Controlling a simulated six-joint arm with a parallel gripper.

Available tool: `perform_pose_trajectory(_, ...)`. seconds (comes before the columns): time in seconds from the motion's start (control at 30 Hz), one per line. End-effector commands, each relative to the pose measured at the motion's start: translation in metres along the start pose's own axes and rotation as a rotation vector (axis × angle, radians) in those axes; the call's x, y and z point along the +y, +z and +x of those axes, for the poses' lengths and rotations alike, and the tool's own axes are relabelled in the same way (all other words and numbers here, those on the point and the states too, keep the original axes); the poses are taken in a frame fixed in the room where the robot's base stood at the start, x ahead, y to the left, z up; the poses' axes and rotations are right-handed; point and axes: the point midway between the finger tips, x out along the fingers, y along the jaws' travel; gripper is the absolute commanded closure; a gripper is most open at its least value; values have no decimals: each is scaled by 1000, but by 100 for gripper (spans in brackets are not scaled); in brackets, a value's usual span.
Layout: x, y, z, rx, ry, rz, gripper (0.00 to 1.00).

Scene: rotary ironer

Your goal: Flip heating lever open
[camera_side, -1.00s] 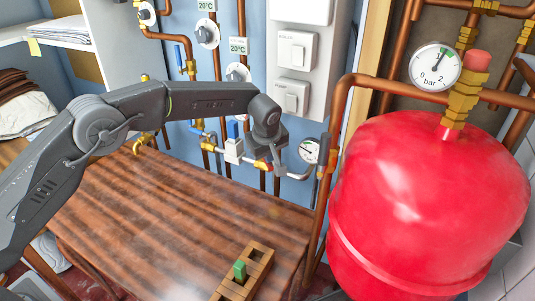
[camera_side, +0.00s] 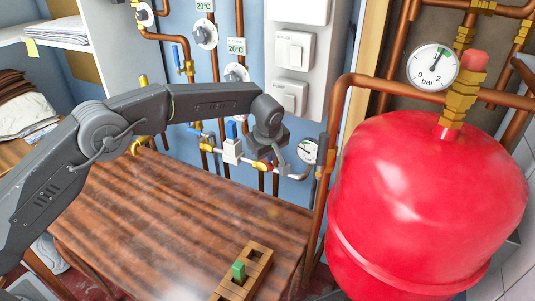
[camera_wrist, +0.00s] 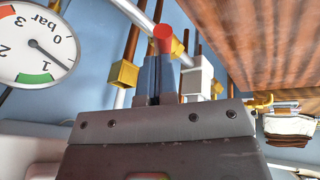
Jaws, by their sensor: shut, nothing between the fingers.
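My gripper (camera_wrist: 159,78) is shut and empty, pointing at the pipework on the blue wall. A red lever or cap (camera_wrist: 163,38) shows right at the fingertips in the wrist view; whether they touch it I cannot tell. No label shows which handle is the heating lever. A blue handle (camera_side: 231,130) stands upright on a white valve left of my gripper. More blue handles (camera_side: 178,58) are on pipes further left.
A pressure gauge (camera_side: 308,150) is close to the right of my gripper. The big red tank (camera_side: 425,200) fills the right side. The wooden table (camera_side: 170,220) below is mostly clear, with a slotted wooden block (camera_side: 259,262) holding a green piece near its front edge.

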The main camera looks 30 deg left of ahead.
Motion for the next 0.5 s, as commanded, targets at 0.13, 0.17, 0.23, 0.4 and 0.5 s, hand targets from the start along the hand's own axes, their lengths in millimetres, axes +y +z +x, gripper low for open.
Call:
perform_pose_trajectory(0.13,-1,1,3,1,-9,-10,100)
perform_pose_trajectory(0.17,-1,2,3,2,-9,-12,100)
perform_pose_trajectory(0.23,0,2,3,3,-11,-17,100)
perform_pose_trajectory(0.4,0,2,3,5,-16,-29,100)
perform_pose_trajectory(0.5,1,2,3,7,-19,-37,100)
